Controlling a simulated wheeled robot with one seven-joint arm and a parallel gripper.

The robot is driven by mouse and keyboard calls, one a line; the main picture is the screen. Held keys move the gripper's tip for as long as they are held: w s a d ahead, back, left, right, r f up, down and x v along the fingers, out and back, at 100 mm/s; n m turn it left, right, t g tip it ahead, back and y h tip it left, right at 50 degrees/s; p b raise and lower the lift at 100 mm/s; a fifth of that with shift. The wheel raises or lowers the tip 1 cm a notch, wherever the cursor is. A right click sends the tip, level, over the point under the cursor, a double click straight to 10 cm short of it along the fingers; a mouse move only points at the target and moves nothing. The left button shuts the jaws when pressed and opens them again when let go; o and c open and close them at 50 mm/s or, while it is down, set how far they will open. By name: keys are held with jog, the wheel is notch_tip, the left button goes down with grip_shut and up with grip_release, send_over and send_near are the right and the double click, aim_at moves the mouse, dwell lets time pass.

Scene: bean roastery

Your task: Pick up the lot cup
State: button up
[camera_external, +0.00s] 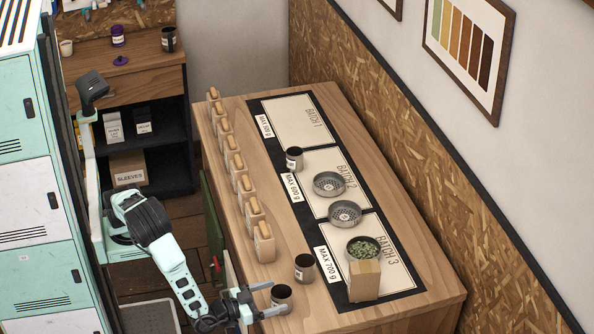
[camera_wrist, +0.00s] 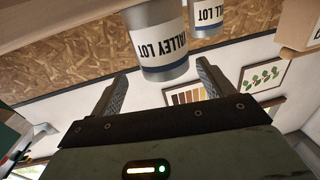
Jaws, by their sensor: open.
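A dark cup with a pale label (camera_external: 281,294) stands at the table's near left edge. In the wrist view, which is upside down, this cup (camera_wrist: 160,38) is close up, and its label ends in LOT. My gripper (camera_external: 268,299) is open and low at the table edge, with the cup at its fingertips. In the wrist view the fingers (camera_wrist: 162,75) stand apart on either side of the cup's line. Whether they touch it cannot be told. A second similar cup (camera_external: 305,267) stands just behind; its label (camera_wrist: 207,14) also ends in LOT.
A third cup (camera_external: 294,159) stands by the Batch 2 mat. Two metal sieves (camera_external: 344,213), a bowl of green beans (camera_external: 362,248) and a cardboard box (camera_external: 364,281) are to the right. A row of wooden-topped holders (camera_external: 264,242) lines the left edge. The table's near right corner is clear.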

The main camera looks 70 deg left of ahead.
aim_at(290, 289)
jog(key=shift+w+a+p, duration=0.2)
jog(key=shift+w+a, duration=0.05)
jog(key=shift+w, duration=0.6)
jog(key=shift+w+a+p, duration=0.25)
jog(key=shift+w, duration=0.65)
jog(key=shift+w+a+p, duration=0.2)
jog(key=shift+w+a, duration=0.05)
jog(key=shift+w, duration=0.6)
jog(key=c, duration=1.1)
